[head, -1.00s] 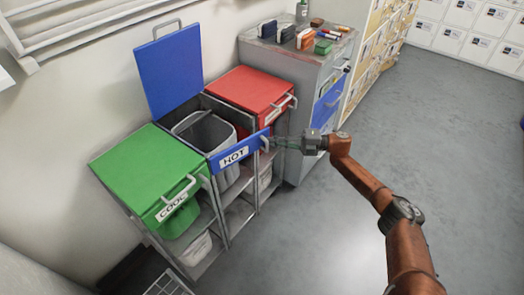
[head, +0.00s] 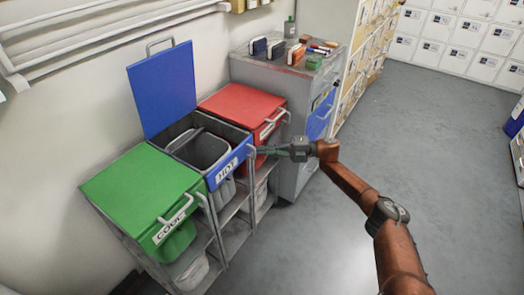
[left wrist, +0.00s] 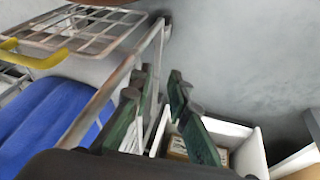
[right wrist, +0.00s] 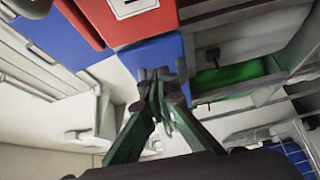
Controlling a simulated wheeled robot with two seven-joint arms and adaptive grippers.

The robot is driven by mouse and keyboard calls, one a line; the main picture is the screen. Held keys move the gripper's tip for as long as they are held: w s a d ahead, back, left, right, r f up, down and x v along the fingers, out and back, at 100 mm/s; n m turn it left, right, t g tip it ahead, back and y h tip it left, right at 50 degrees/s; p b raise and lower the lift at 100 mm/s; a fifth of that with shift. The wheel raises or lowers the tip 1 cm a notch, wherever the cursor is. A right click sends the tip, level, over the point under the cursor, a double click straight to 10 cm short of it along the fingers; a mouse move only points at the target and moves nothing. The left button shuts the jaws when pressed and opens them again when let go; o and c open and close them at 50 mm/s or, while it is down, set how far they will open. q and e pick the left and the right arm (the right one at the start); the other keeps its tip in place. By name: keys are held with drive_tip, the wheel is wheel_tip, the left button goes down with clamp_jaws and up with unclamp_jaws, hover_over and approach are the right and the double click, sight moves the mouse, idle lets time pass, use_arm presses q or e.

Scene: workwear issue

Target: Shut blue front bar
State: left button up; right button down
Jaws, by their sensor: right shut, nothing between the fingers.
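The blue front bar (head: 228,168), labelled HOT, stands nearly upright across the front of the middle bin bay in the head view. Its small handle is at its right end. The blue lid (head: 163,88) behind it is raised, and a grey bin (head: 200,150) shows in the open bay. My right gripper (head: 260,151) is shut and empty, its tips at the bar's right end. In the right wrist view its fingertips (right wrist: 155,78) are at the blue bar (right wrist: 150,55); contact is not clear. My left gripper (left wrist: 162,88) is open and empty in the left wrist view.
A green-lidded bay (head: 140,190) marked COOL adjoins on the left, a red-lidded bay (head: 242,105) on the right. A grey cabinet (head: 275,68) with small items on top stands beyond. The floor (head: 440,170) to the right is open.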

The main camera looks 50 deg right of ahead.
drive_tip(key=v, duration=1.2)
